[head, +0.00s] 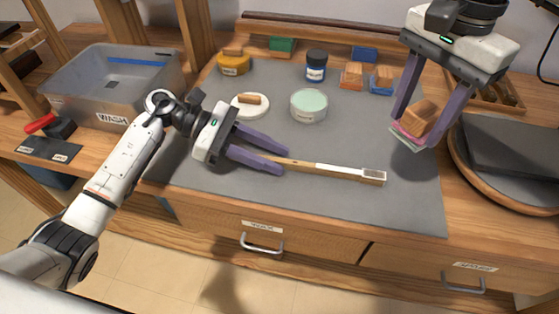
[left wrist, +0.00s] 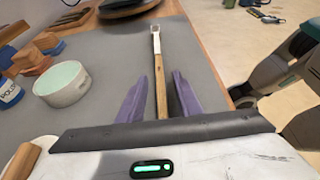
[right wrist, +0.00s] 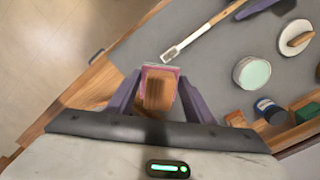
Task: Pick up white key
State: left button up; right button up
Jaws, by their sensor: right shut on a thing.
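The white key (head: 338,169) lies on the grey mat, with a long bare wooden shank and a white top toward its right end. It also shows in the left wrist view (left wrist: 157,66), running straight away from me. My left gripper (head: 286,160) is open and low over the mat, with its purple fingers on either side of the wooden shank and gaps between. My right gripper (head: 415,134) is shut on a wooden block (head: 418,116) with a pink and pale pad under it, held above the mat's right side. The block also shows in the right wrist view (right wrist: 158,90).
A clear WASH bin (head: 112,88) is at left. A round board (head: 470,180) is at right. The mat (head: 400,200) is clear in front.

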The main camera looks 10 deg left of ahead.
pick_arm(q)
jog(key=shift+d+f, duration=0.15)
jog(key=shift+d, duration=0.15)
grip_shut()
notch_tip(320, 180, up, 10)
dwell(0.5)
jog(key=shift+f, duration=0.1)
jog(key=shift+f, duration=4.65)
jog(key=shift+f, duration=0.25)
